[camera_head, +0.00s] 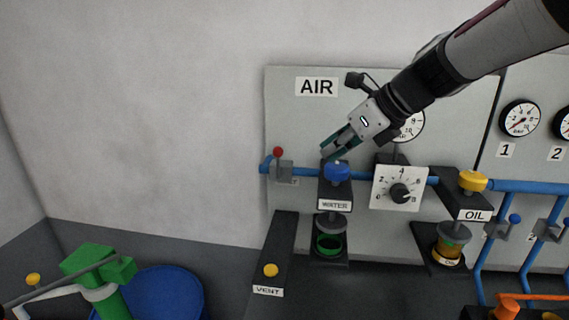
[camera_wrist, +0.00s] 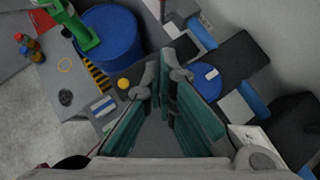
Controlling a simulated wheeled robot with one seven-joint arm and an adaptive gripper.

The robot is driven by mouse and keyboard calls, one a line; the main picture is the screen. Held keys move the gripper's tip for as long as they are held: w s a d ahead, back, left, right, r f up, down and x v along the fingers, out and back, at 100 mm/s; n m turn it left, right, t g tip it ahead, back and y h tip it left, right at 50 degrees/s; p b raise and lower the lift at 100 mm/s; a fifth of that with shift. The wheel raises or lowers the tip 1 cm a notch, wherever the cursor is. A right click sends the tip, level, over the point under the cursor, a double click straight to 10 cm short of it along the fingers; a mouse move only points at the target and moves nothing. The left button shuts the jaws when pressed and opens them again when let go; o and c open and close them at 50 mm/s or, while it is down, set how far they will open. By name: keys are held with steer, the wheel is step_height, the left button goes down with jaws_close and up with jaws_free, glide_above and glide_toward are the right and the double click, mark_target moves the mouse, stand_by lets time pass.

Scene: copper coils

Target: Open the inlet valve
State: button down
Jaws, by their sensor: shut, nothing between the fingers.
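A small valve with a red ball knob (camera_head: 278,152) sits on the left end of the blue air pipe under the AIR label. Its knob stands up above a grey body (camera_head: 285,171).
A WATER bowl (camera_head: 328,241), a white dial (camera_head: 400,188) and an OIL unit with a yellow cap (camera_head: 472,181) crowd the panel. A yellow VENT button (camera_head: 271,270) is below. A blue drum (camera_head: 165,293) stands lower left. The wall left of the panel is clear.

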mark_target(279, 163)
steer(key=w+a+r+x, duration=0.1)
steer(key=r+x, duration=0.1)
steer(key=x, duration=1.1)
steer(key=shift+a, duration=0.2)
steer(key=shift+w+r+p, duration=0.15)
steer(key=shift+p, duration=0.35)
steer(key=shift+a+h, duration=0.15)
steer(key=shift+h, duration=0.15)
